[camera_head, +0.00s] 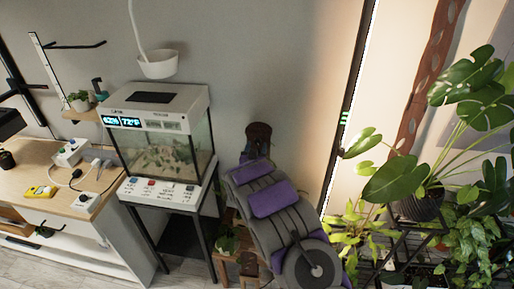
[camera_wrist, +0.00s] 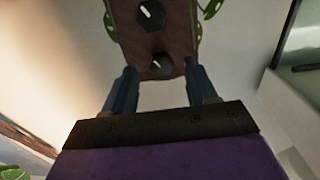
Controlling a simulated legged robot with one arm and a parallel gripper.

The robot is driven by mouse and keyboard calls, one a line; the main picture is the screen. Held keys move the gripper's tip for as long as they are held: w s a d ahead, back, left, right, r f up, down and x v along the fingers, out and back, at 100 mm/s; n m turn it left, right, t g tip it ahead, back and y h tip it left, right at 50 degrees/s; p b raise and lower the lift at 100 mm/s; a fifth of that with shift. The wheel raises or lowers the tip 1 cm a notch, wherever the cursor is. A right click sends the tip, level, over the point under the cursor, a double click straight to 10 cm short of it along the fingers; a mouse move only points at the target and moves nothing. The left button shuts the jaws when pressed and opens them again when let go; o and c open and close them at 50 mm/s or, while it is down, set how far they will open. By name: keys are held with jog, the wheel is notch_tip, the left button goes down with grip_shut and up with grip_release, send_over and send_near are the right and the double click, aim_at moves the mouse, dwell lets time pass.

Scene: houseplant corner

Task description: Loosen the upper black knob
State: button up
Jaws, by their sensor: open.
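Two black knobs with white marks are on a brown board (camera_wrist: 180,40) in the wrist view. One knob (camera_wrist: 151,13) is at the picture's top; the other knob (camera_wrist: 160,66) is near the board's end, closer to my fingers. The wrist picture looks turned over against the head view, so the nearer knob appears to be the upper one. My gripper (camera_wrist: 163,76) is open, a finger on each side of that knob; contact cannot be told. In the head view the board's top (camera_head: 259,130) shows past my arm, which hides my gripper's fingertips.
A terrarium (camera_head: 160,150) on a black stand is left of my arm, beside a wooden desk (camera_head: 28,166). Large potted plants (camera_head: 425,190) crowd the right. A small plant (camera_head: 226,240) is on a wooden stand below my arm. A white hanging pot (camera_head: 158,68) is above.

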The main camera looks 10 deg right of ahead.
jog(key=shift+w, duration=0.9)
jog(key=shift+d, duration=0.15)
jog(key=c, duration=1.1)
